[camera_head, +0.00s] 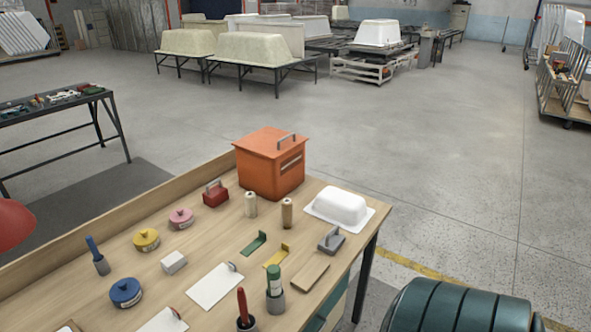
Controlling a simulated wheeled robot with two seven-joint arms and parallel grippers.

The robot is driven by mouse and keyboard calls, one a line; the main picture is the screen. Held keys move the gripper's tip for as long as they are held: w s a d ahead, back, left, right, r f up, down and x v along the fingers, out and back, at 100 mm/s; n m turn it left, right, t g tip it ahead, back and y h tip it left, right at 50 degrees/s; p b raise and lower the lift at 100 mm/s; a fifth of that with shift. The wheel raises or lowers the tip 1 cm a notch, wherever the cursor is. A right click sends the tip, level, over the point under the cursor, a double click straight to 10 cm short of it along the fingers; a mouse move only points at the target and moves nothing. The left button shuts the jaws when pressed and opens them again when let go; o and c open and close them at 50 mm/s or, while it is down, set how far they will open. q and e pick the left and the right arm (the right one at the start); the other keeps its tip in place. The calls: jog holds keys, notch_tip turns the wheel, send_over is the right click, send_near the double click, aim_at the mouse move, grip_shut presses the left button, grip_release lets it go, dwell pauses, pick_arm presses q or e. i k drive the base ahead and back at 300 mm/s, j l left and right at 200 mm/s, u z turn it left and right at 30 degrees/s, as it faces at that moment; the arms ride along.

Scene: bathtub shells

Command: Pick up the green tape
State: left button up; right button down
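No roll that is clearly green tape shows. Green things on the wooden workbench (110,225) are a flat, bent green piece (254,243) near the middle and an upright green cylinder (274,278) in a grey holder near the front edge. I cannot tell whether either is the tape. Round, roll-like items lie along the left: a blue one (126,292), a yellow one (146,239) and a pink one (181,218). Neither of my grippers is in view.
An orange box (268,162) stands at the bench's far corner, beside a white tub model (340,207). A yellow bent piece (276,256) and a grey-handled block (330,240) lie nearby. A large dark teal ribbed object (455,308) is at bottom right. Open floor lies beyond.

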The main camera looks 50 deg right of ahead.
aim_at(253, 246)
jog(key=z, duration=1.4)
jog(key=l+u, duration=0.1)
jog(key=u, duration=0.35)
jog(key=i+l+u, duration=0.1)
jog(key=u, duration=0.35)
jog(key=l+u, duration=0.3)
jog(key=l, duration=0.35)
jog(key=l+u, duration=0.3)
jog(key=l, duration=0.75)
jog(key=k+l, duration=0.15)
jog(key=l, duration=0.2)
